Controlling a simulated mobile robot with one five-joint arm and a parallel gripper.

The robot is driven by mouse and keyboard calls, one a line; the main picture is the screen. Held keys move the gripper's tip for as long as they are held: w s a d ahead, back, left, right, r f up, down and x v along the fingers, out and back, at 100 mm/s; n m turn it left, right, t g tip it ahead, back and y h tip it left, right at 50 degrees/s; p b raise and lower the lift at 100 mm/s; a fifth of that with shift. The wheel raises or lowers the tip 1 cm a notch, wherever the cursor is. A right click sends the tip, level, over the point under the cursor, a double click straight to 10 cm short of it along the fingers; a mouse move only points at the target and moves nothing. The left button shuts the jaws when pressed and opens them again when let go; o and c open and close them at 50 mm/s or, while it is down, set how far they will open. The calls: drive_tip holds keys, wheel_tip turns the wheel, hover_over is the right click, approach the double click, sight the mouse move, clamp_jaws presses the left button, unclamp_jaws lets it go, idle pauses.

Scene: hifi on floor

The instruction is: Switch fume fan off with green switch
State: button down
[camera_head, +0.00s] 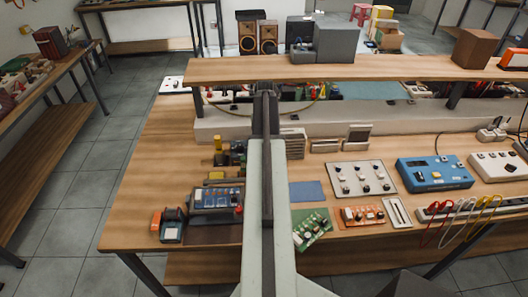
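My arm reaches forward from the bottom middle over the workbench. Its dark far end (266,92) lies against the view of the raised shelf, and I cannot make out gripper fingers or whether they are open. I cannot tell a green switch apart in this view. No device is clearly a fume fan. A small grey framed unit (358,134) stands at the back of the bench, right of my arm. A slim pale plate (398,212) lies near the front edge. My arm hides part of the bench.
A blue instrument box (432,173), a white knob panel (361,179), a green circuit board (313,229) and an orange board (361,215) lie right of my arm. Coloured cables (466,215) hang at the front right. The raised shelf (205,71) spans the back. Floor (70,190) is open at left.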

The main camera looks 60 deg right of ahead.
drive_tip(key=shift+f+b, duration=0.55)
drive_tip(key=shift+f, duration=0.05)
drive_tip(key=shift+r, duration=0.1)
wheel_tip(320, 180, up, 7)
drive_tip(key=p, duration=0.7)
idle(0.4)
